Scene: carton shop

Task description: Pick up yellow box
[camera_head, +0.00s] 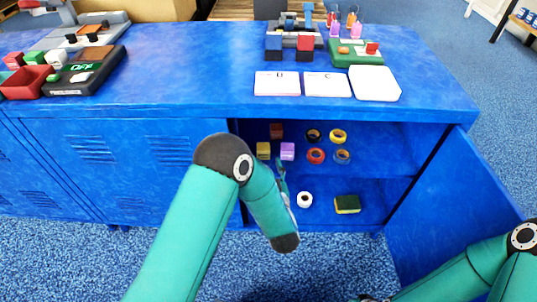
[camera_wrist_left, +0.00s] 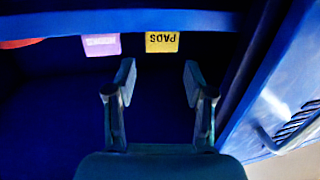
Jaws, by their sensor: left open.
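The yellow box (camera_head: 263,150) stands on the upper shelf inside the open blue cabinet, left of a purple box (camera_head: 287,151).
Tape rolls, including a red one (camera_head: 316,156), and a brown box (camera_head: 276,131) share the upper shelf. A white roll (camera_head: 305,200) and a sponge (camera_head: 347,204) lie below. The open cabinet door (camera_head: 455,220) stands on the right. The shelf edge (camera_wrist_left: 215,20) crosses the wrist view.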

